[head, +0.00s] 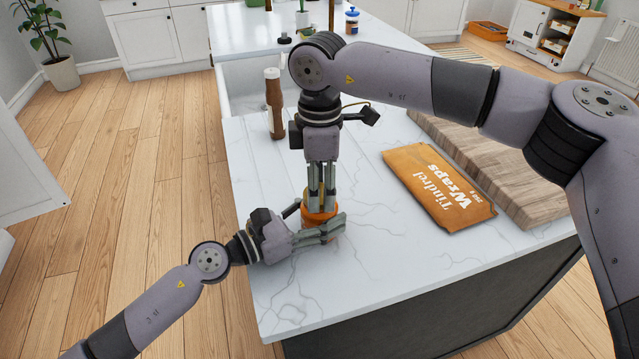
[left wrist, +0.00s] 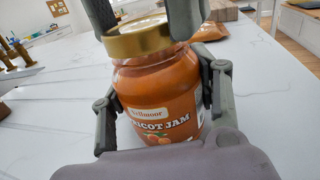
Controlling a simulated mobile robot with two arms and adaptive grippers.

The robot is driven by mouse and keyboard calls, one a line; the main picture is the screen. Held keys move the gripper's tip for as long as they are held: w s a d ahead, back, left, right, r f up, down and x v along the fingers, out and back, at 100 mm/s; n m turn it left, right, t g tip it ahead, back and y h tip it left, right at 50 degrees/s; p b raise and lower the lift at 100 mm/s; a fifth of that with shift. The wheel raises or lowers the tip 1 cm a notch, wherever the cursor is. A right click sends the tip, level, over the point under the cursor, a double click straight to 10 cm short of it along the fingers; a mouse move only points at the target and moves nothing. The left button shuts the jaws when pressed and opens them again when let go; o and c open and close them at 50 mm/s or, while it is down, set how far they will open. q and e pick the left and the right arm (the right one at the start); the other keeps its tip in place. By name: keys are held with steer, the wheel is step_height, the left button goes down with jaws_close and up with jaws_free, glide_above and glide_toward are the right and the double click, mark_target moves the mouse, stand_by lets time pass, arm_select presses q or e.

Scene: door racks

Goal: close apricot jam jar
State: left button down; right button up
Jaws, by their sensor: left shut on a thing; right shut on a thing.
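The apricot jam jar (left wrist: 158,92) is orange glass with a pale label and stands upright on the white marble counter; in the head view it shows as an orange patch (head: 318,217) between my grippers. My left gripper (head: 333,232) comes in low from the left and is shut around the jar's body, one finger on each side. A gold lid (left wrist: 138,40) sits at the jar's mouth. My right gripper (head: 320,200) points straight down from above and is shut on the lid's rim. Whether the lid is fully seated cannot be told.
An orange Tindrel Wraps packet (head: 438,185) lies right of the jar, beside a wooden board (head: 490,165). A brown mill (head: 274,105) stands behind, near the sink. The counter's front left (head: 300,300) is clear.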

steer(key=m, duration=0.2)
steer(key=shift+m, duration=0.3)
steer(key=o, duration=0.7)
steer(key=shift+r, duration=0.15)
step_height(320, 180, up, 4)
steer(key=shift+r, duration=0.15)
